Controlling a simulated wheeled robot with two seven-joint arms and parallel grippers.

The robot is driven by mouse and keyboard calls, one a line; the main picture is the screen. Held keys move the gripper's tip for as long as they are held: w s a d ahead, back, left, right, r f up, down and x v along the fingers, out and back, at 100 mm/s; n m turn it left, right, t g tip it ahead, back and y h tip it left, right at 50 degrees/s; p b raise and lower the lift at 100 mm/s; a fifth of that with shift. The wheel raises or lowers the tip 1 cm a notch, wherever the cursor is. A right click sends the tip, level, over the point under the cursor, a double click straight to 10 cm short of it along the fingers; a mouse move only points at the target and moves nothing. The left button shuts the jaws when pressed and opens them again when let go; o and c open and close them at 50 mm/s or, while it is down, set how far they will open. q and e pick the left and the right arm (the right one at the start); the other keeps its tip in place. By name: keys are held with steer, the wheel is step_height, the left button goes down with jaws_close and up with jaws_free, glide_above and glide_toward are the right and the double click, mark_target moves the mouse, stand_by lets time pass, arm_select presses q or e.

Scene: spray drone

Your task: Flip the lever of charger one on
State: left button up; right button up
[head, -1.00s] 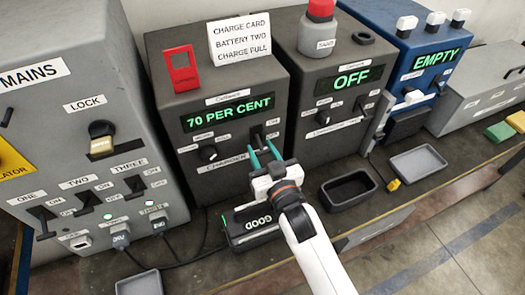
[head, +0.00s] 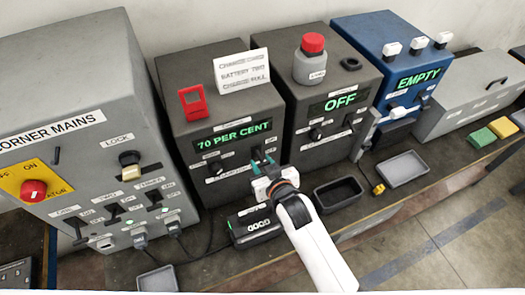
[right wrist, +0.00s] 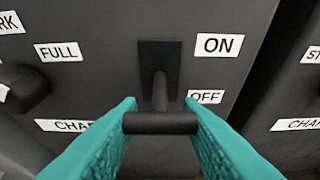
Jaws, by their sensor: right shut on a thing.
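The dark grey charger (head: 182,138) reading "70 PER CENT" stands left of the charger reading "OFF" (head: 340,100). Its name label is too small to read fully. Its black lever shows in the right wrist view as a stem with a crossbar handle (right wrist: 160,123) coming out of a slot. "ON" is printed at the slot's upper right, "OFF" at its lower right. The handle sits low in the picture, below the "OFF" label. My right gripper (head: 263,165) has its teal fingers on both ends of the crossbar, shut on it. My left gripper is not in view.
A battery marked "GOOD" (head: 257,228) lies below the charger, near my right arm. An empty black tray (head: 338,193) and a grey tray (head: 403,168) sit to the right. The mains cabinet (head: 75,150) stands at left. A white card (head: 241,72) leans on top.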

steer(key=shift+r+g+p, duration=0.4)
steer(key=shift+r+g, duration=0.1)
steer(key=shift+r, duration=0.15)
steer(key=shift+g+h, duration=0.4)
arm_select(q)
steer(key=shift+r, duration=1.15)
arm_select(e)
steer(key=shift+w+r+g+h, duration=0.1)
steer(key=shift+r+g+h, duration=0.25)
steer(key=shift+g, duration=0.5)
steer(key=shift+r+g+h, duration=0.2)
steer(key=shift+g+h, duration=0.25)
steer(key=shift+g, duration=0.4)
steer(key=o, duration=1)
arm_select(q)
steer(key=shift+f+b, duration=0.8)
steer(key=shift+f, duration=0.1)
arm_select(e)
steer(key=v, duration=1.2)
steer(key=shift+w+r, duration=0.1)
steer(key=shift+w, duration=0.1)
